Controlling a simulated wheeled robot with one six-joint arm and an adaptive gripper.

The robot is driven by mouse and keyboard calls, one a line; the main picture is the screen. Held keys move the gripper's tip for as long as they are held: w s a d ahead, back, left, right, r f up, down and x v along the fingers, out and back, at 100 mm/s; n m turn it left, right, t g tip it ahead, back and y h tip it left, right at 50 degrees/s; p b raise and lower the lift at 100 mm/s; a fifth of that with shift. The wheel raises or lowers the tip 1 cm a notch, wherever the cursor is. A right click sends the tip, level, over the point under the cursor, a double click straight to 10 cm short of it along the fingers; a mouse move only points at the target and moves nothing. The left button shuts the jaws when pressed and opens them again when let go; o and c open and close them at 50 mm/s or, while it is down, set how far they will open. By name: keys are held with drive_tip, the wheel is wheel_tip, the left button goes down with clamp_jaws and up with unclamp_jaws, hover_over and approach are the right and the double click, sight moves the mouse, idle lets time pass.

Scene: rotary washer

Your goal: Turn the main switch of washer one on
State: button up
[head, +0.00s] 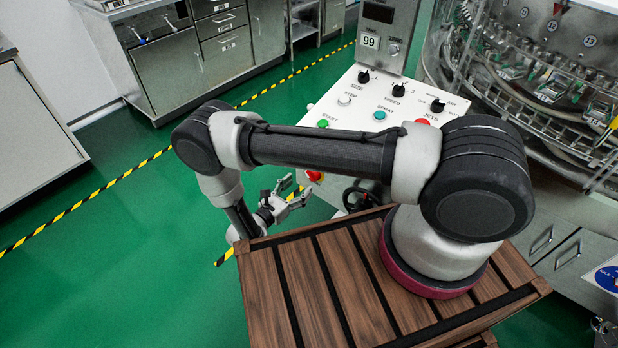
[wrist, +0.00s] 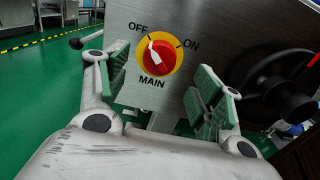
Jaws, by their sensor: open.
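The main switch (wrist: 154,57) is a red round knob on a yellow disc on a grey metal panel, marked OFF at upper left, ON at upper right and MAIN below. Its white pointer tilts up and left, toward OFF. In the head view a red knob (head: 314,176) on the panel's front edge seems to be the same switch. My gripper (wrist: 160,92) is open and empty, with its green-padded fingers to the left and right of the switch and apart from it. In the head view my gripper (head: 290,198) is just left of and below the red knob.
A black handwheel (wrist: 275,84) is right of the switch, close to my right finger; it also shows in the head view (head: 361,196). The control panel (head: 352,100) carries knobs and buttons. Green floor (head: 190,225) to the left is clear.

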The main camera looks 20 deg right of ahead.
drive_tip(key=x, duration=0.6)
drive_tip(key=shift+d, duration=0.1)
drive_tip(key=c, duration=1)
